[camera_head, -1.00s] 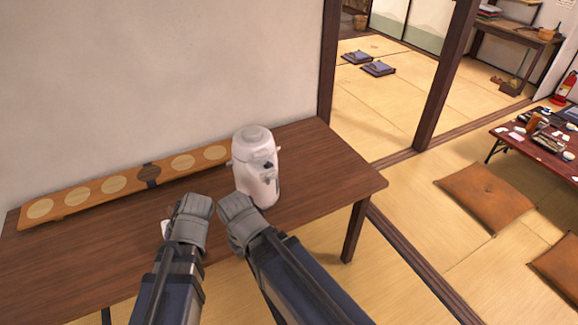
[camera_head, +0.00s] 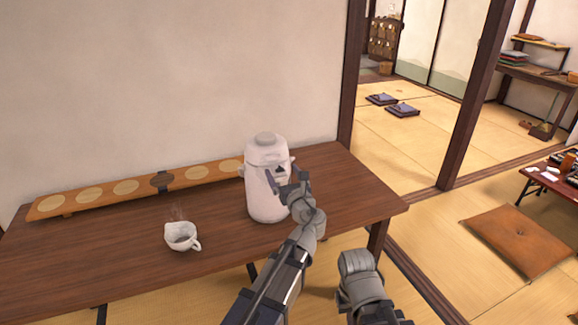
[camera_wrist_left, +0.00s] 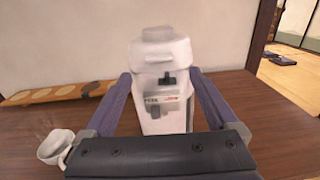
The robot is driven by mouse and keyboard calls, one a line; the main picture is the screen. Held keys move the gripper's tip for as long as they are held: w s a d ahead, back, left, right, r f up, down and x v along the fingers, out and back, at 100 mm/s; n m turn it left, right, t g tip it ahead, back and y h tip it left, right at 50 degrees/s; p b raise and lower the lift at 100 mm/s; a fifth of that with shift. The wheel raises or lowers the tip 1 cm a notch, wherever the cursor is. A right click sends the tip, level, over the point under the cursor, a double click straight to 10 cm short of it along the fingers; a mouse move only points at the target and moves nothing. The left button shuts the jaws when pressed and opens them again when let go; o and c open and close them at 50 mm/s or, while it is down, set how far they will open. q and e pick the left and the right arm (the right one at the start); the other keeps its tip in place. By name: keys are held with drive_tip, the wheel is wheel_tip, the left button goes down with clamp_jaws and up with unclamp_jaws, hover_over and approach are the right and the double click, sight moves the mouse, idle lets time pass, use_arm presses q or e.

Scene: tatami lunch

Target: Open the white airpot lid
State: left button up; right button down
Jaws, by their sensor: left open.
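The white airpot (camera_head: 264,200) stands upright on the dark wooden table, and its lid (camera_head: 265,149) looks closed. It also shows in the left wrist view (camera_wrist_left: 163,85), with a dark lever on its front and the lid (camera_wrist_left: 162,46) at its top. My left gripper (camera_head: 286,182) is open at the airpot's front right. In the left wrist view its two fingers stand on either side of the airpot body, below the lid. Contact with the airpot cannot be told. My right gripper (camera_head: 357,264) is low, right of my left arm, away from the airpot; its fingers cannot be made out.
A steaming white cup (camera_head: 181,237) stands on the table (camera_head: 110,256), left of the airpot. A long wooden board with round discs (camera_head: 93,194) lies along the wall behind. The table's right end is clear. A wooden post (camera_head: 467,95) and brown cushion (camera_head: 516,241) are farther right.

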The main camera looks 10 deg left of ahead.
sight(274, 159)
use_arm(q)
drive_tip(key=x, duration=0.8)
drive_tip(key=shift+s, duration=0.1)
drive_tip(key=shift+c, duration=0.3)
clamp_jaws()
idle(0.3)
